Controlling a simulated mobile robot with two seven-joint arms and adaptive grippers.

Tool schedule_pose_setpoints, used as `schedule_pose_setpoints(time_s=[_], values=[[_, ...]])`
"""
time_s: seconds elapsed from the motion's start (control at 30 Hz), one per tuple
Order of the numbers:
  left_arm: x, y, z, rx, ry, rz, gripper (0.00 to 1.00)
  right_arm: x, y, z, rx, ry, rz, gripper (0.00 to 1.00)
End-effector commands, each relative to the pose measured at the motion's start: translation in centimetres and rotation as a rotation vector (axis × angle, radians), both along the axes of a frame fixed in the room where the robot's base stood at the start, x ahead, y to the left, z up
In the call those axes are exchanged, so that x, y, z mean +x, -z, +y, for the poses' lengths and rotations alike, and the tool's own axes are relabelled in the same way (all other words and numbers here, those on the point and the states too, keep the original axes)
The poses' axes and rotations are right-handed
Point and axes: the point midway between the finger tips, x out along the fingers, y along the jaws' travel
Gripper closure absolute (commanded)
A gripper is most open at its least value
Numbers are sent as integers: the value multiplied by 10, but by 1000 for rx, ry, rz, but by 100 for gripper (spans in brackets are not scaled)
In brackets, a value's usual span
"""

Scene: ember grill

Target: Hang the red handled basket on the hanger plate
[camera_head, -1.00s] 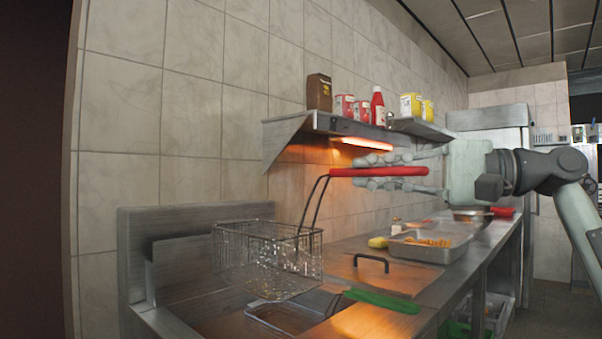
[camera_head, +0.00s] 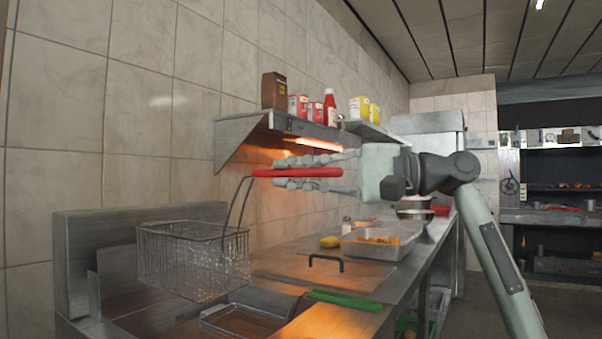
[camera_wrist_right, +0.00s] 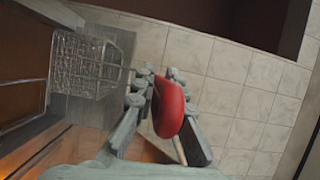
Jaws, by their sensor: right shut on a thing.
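The basket (camera_head: 190,262) is a wire-mesh fry basket with a red handle (camera_head: 297,173). It hangs level in the air above the fryer at the lower left of the head view. My right gripper (camera_head: 283,173) is shut on the red handle, one finger above and one below it. In the right wrist view, the handle (camera_wrist_right: 170,108) sits between the fingers and the mesh basket (camera_wrist_right: 88,65) is at upper left. The upright metal plate (camera_head: 75,232) at the fryer's back, likely the hanger plate, stands behind the basket, which appears apart from it. My left gripper is out of view.
A green handle (camera_head: 345,301) lies low across the fryer's right edge. A lid with a black handle (camera_head: 326,262) and a metal food tray (camera_head: 382,248) are on the counter at right. A wall shelf (camera_head: 245,128) with cans and bottles overhangs behind the red handle.

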Motion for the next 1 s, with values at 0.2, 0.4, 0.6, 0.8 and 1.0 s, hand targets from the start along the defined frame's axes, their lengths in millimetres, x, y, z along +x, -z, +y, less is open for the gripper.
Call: schedule_pose_setpoints(time_s=[0.2, 0.4, 0.6, 0.8, 1.0], values=[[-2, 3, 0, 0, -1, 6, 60, 9, -2, 13, 3, -1, -2, 100], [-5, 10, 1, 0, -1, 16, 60, 16, 2, 23, 3, 0, -2, 100], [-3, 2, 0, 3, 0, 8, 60, 16, 17, 23, 2, 1, -1, 100], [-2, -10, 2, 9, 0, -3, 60, 17, 28, 23, 1, 1, -3, 100], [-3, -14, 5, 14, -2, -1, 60, 17, 31, 23, 1, 1, -3, 100]])
